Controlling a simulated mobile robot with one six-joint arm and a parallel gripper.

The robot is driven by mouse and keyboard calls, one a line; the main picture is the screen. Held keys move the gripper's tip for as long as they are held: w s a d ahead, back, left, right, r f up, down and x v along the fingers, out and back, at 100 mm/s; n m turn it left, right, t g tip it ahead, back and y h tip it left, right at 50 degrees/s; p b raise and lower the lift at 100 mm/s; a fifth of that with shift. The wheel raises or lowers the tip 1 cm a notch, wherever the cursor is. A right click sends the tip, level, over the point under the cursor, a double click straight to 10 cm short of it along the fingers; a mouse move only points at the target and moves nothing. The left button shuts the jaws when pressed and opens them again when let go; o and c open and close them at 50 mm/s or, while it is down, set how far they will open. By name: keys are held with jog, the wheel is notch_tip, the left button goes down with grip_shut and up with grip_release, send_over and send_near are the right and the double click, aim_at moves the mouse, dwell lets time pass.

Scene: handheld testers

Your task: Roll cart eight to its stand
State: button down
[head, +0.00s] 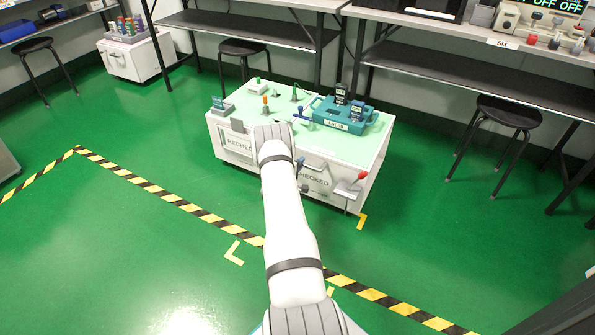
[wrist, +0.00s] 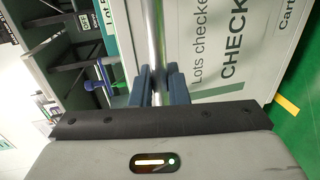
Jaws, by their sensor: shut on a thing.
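A white cart (head: 340,148) with a pale green top stands in front of the benches, partly hidden behind my arm. Its front panels show parts of words ending in "CHECKED". The wrist view shows the white panel (wrist: 205,70) with "Lots checke", "CHECK" and a cut-off "Cart"; the number is out of view. My gripper (wrist: 158,85) has its dark blue fingers shut around a metal bar (wrist: 154,35) along the cart's front. In the head view my gripper is mostly hidden by my arm.
A teal case (head: 340,116) and several small testers stand on the cart. Yellow corner marks (head: 233,253) and a hazard-striped line (head: 165,196) cross the green floor. Black stools (head: 505,112) stand by the benches. Another cart (head: 128,60) stands far left. Floor at left is clear.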

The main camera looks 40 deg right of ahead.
jog(key=shift+w+d+f, duration=0.15)
jog(key=shift+w+d, duration=0.15)
jog(key=shift+d, duration=0.1)
jog(key=shift+s+d, duration=0.1)
jog(key=shift+d, duration=0.3)
jog(key=shift+d, duration=0.1)
jog(key=c, duration=1.5)
grip_release()
jog(key=p+v, duration=0.3)
jog(key=v, duration=0.5)
